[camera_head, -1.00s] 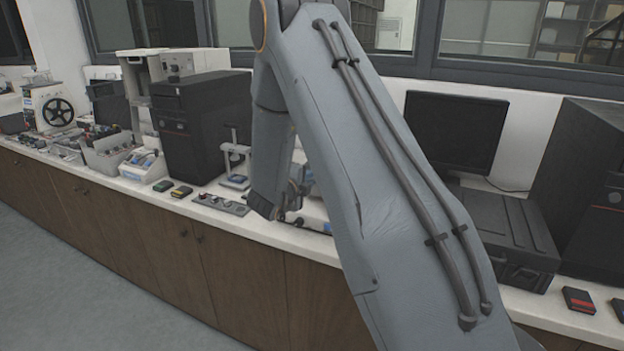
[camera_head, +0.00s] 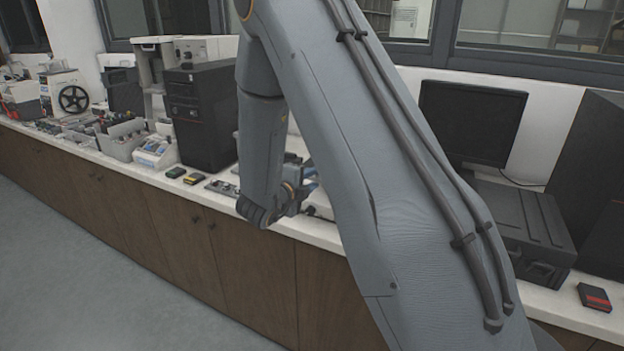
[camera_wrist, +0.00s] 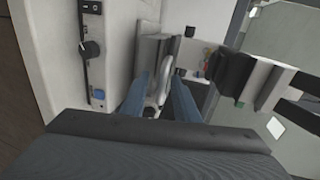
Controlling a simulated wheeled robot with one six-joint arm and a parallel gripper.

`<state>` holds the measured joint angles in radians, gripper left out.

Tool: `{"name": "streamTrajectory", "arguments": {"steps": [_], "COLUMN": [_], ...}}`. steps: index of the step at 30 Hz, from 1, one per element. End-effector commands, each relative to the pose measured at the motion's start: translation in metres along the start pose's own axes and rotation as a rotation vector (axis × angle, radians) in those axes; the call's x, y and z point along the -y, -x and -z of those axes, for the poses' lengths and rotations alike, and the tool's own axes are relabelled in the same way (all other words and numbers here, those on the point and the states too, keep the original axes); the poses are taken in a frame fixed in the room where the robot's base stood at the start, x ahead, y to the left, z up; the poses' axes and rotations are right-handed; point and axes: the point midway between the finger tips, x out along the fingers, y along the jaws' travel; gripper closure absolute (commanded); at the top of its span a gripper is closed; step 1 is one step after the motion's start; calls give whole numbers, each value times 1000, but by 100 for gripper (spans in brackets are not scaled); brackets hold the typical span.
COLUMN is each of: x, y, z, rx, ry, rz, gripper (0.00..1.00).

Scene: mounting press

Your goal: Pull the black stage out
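My gripper (camera_wrist: 158,84) shows in the wrist view as two blue fingers with a gap between them. A pale grey loop-like part (camera_wrist: 165,72) stands between or just beyond the fingertips; I cannot tell whether they touch it. A black block (camera_wrist: 233,72) sits right of the fingers, beside a pale bracket; I cannot tell whether it is the black stage. In the head view my gripper (camera_head: 306,182) is over the counter, partly hidden by my arm. The equipment in front of it is mostly hidden there.
A pale panel (camera_wrist: 98,45) with a black knob stands left of the fingers. The counter (camera_head: 335,237) holds a black computer tower (camera_head: 203,120), a monitor (camera_head: 470,122) and a black case (camera_head: 520,225). The floor (camera_head: 60,250) in front is clear.

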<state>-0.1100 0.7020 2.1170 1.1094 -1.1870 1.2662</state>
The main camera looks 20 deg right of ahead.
Motion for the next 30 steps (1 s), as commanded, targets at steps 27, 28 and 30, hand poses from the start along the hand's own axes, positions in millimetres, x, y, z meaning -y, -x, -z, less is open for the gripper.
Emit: {"name": "streamTrajectory", "arguments": {"steps": [27, 28, 30], "x": [0, 0, 0], "y": [78, 78, 78], "z": [0, 0, 0], "rx": [0, 0, 0], "ry": [0, 0, 0], "rz": [1, 1, 1], "gripper": [72, 72, 72]}}
